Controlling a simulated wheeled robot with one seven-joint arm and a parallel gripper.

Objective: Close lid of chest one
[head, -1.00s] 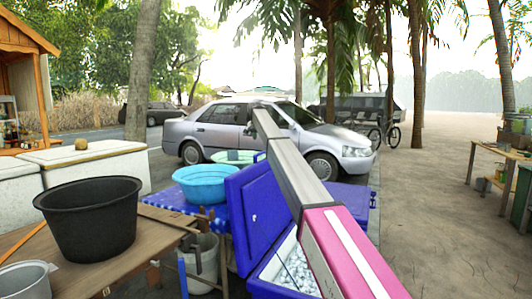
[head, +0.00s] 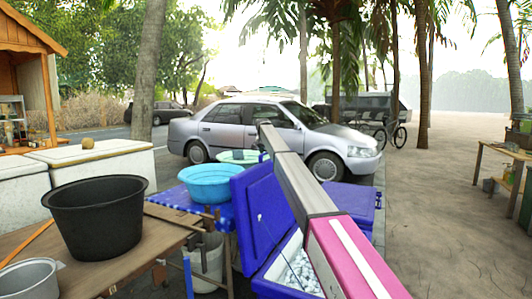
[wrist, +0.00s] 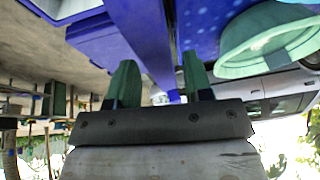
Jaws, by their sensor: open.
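A blue chest (head: 262,285) stands open in the lower middle of the head view, with white ice (head: 303,272) inside. Its blue lid (head: 258,218) is raised, tilted up on the left side of the chest. My arm reaches forward over the chest, beyond the lid. In the wrist view my gripper (wrist: 156,60) is open, with two green fingers spread apart. A long blue edge, apparently the lid's (wrist: 147,38), runs between and beyond the fingers; I cannot tell whether they touch it. My arm hides part of the chest in the head view.
Another blue box (head: 357,200) stands behind my arm. Left of the lid, a blue-covered table (head: 180,201) holds a light blue basin (head: 213,183) and a green basin (head: 238,156). A wooden table (head: 125,262) carries a black tub (head: 95,215). Sandy ground on the right is open.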

